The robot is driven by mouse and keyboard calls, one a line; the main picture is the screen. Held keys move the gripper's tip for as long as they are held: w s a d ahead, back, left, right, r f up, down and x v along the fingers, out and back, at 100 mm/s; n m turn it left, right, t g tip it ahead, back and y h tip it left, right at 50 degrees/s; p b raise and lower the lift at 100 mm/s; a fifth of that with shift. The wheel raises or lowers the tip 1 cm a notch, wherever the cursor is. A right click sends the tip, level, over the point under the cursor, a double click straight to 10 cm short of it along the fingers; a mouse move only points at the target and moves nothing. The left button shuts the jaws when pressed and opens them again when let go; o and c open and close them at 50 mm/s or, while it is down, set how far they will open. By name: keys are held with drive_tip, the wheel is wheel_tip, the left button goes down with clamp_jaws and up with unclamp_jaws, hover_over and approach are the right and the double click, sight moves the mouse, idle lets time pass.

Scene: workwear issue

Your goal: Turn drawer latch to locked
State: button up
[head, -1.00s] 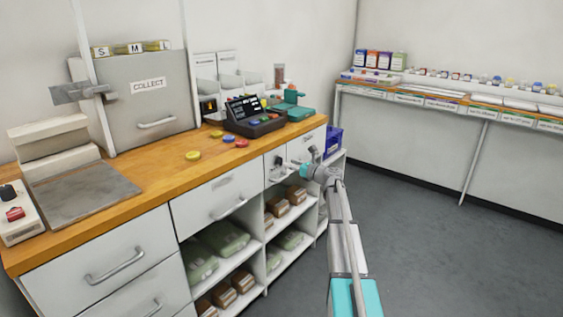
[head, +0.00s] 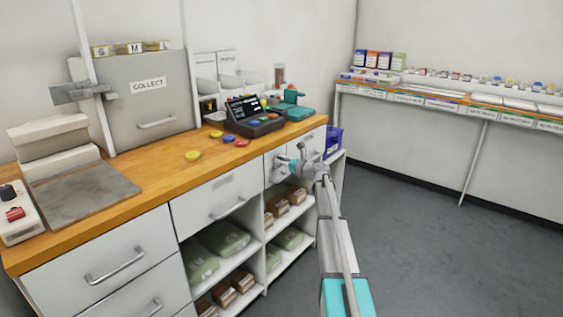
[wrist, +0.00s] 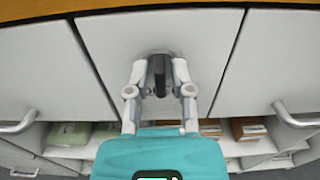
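The drawer latch (wrist: 158,76) shows in the wrist view as a dark upright lever on a round grey base, set on a pale drawer front (wrist: 190,40). My gripper (wrist: 161,72) is at the latch, one finger on each side of the lever. The fingers stand apart, with a narrow gap visible on the right; contact on the left is unclear. In the head view my gripper (head: 287,168) is in front of the narrow drawer front below the counter and hides the latch. No lock marking is legible.
The wooden counter (head: 150,180) runs just above, holding a terminal (head: 255,122) and coloured buttons. Drawer handles (wrist: 296,118) stick out on both sides of the latch. Shelves with brown boxes (wrist: 250,128) lie below. The floor (head: 430,220) to the right is clear.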

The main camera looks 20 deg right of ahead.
clamp_jaws()
drive_tip(key=n, duration=0.4)
drive_tip(key=shift+a, duration=0.1)
drive_tip(key=n, duration=0.4)
drive_tip(key=shift+s+f, duration=0.1)
drive_tip(key=n, duration=0.5)
drive_tip(key=shift+a+f, duration=0.1)
drive_tip(key=shift+a, duration=0.05)
drive_tip(key=shift+f+n, duration=0.1)
drive_tip(key=shift+n, duration=2.4)
drive_tip(key=shift+s, duration=0.1)
